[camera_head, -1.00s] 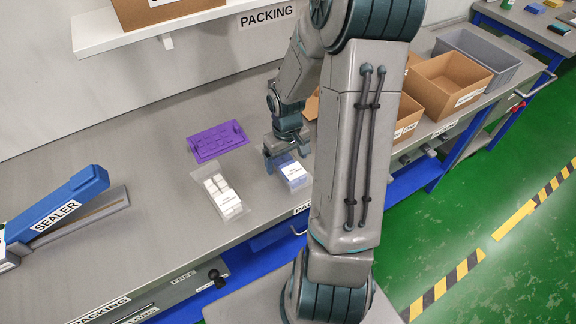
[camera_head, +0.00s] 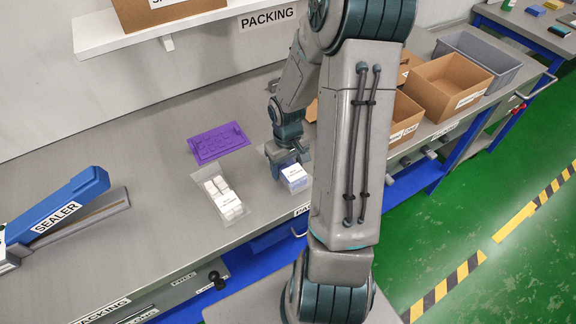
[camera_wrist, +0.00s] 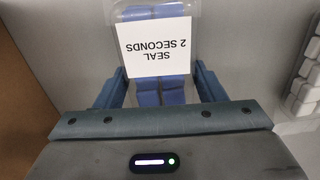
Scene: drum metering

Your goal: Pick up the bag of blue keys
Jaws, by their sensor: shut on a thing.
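The bag of blue keys (camera_wrist: 174,92) is clear with blue keys inside and a white label reading "SEAL 2 SECONDS". In the head view the bag (camera_head: 294,177) is on the grey bench, partly hidden by my gripper. My gripper (camera_head: 287,158) is down at the bench with its fingers on the bag. In the wrist view my gripper (camera_wrist: 158,88) has a finger on each side of the bag and is shut on it. I cannot tell whether the bag is clear of the bench.
A bag of white keys (camera_head: 222,196) lies just left of the blue bag. A purple plate (camera_head: 218,143) lies behind it. A blue sealer (camera_head: 60,208) is at the left. Cardboard boxes (camera_head: 447,84) and a grey bin (camera_head: 482,55) stand at the right.

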